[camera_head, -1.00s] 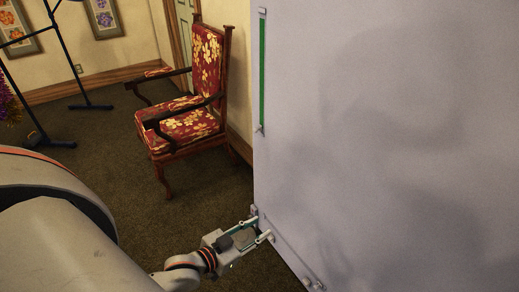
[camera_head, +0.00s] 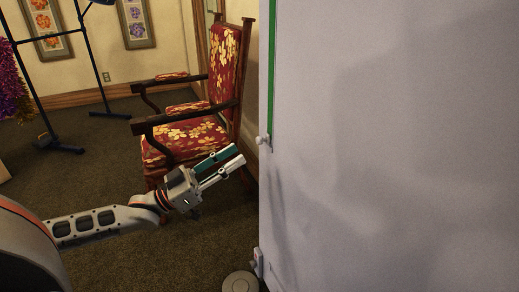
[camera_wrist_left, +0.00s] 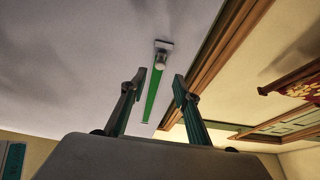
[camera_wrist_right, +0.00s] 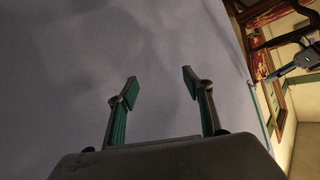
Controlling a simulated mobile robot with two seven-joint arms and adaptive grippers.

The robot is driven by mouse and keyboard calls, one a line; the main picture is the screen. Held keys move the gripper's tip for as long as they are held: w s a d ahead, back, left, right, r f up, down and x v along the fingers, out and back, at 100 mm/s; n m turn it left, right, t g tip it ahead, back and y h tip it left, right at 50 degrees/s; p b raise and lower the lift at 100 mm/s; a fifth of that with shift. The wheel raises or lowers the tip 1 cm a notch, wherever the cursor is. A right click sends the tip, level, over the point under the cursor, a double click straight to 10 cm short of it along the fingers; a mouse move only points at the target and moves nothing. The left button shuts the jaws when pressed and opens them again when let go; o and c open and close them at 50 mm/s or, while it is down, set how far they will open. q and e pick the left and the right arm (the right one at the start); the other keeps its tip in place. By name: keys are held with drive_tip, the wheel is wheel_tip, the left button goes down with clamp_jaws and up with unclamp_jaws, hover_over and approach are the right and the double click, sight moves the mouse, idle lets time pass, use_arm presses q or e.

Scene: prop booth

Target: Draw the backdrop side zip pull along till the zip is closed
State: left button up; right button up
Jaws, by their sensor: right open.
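The backdrop side is a large grey panel (camera_head: 400,140). A green zip strip (camera_head: 271,70) runs along its left edge in the head view, with a small pale zip pull (camera_head: 264,140) at its lower end. The left wrist view shows the pull (camera_wrist_left: 161,62) beyond and between the fingertips, with the green strip (camera_wrist_left: 152,97). My left gripper (camera_head: 239,154) is open and empty, left of and slightly below the pull, apart from it. My right gripper (camera_wrist_right: 158,75) is open and empty, facing the grey panel; the head view does not show it.
A red floral armchair (camera_head: 190,140) stands just behind my left gripper. A blue metal stand (camera_head: 104,75) is at the far left. A small pale fitting (camera_head: 257,262) sits lower on the panel edge. Carpet (camera_head: 110,170) lies clear between the stand and chair.

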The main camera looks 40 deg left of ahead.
sight(257, 141)
use_arm(q)
drive_tip(key=shift+b+x, duration=0.7)
drive_tip(key=shift+x, duration=2.85)
use_arm(e)
drive_tip(key=shift+s+a+f+m+y, duration=0.1)
drive_tip(key=shift+s+a+m+y, duration=0.1)
drive_tip(key=shift+a+m, duration=0.3)
drive_tip(key=shift+s+a+f+m+y, duration=0.15)
drive_tip(key=shift+a+m, duration=0.15)
drive_tip(key=shift+a, duration=0.25)
use_arm(q)
clamp_jaws()
use_arm(e)
drive_tip(key=shift+r, duration=0.1)
